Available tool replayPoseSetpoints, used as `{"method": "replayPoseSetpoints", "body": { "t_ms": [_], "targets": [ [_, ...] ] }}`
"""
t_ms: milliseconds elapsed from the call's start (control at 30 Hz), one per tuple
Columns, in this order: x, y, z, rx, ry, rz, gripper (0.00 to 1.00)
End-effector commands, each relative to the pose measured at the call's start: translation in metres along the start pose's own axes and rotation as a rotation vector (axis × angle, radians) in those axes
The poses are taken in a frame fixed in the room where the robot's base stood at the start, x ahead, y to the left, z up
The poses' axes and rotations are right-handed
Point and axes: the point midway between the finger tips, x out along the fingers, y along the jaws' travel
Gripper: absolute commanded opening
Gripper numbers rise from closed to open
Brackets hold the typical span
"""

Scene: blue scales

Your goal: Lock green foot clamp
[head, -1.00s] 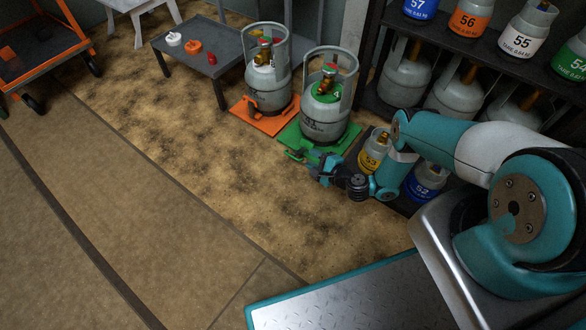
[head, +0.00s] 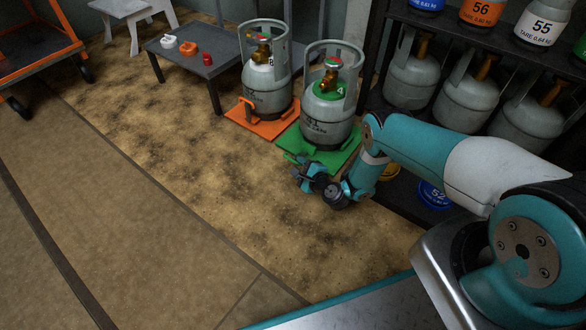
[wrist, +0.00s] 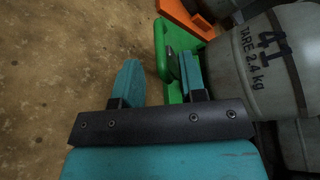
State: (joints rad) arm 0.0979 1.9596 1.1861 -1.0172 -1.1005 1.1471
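A grey gas cylinder with a green collar (head: 328,118) stands upright on a green base plate (head: 345,158). The green foot clamp (head: 294,157) sticks out at the plate's front left; in the wrist view its green bar (wrist: 160,48) rises at the plate's edge. My gripper (head: 302,170) is low at that edge, just in front of the clamp. In the wrist view my gripper (wrist: 160,82) is open, its teal fingers apart. The clamp's bar lies ahead of the gap, close to the right finger. I cannot tell whether they touch.
An orange base plate (head: 244,122) with another grey cylinder (head: 267,85) stands directly to the left. A dark shelf (head: 440,45) with cylinders is at right. A low table (head: 184,55) with small parts is behind left. The floor at front left is clear.

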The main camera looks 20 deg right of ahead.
Motion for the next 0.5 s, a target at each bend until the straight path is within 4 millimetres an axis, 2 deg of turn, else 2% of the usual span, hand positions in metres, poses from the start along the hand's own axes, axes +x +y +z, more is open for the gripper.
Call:
{"method": "replayPoseSetpoints", "body": {
  "t_ms": [33, 200, 500],
  "targets": [
    [0.012, 0.005, -0.003, -0.005, -0.004, -0.001, 0.38],
    [0.034, 0.003, -0.002, -0.002, -0.003, 0.0, 0.38],
    [0.046, 0.0, 0.0, 0.001, 0.0, 0.0, 0.38]
  ]
}}
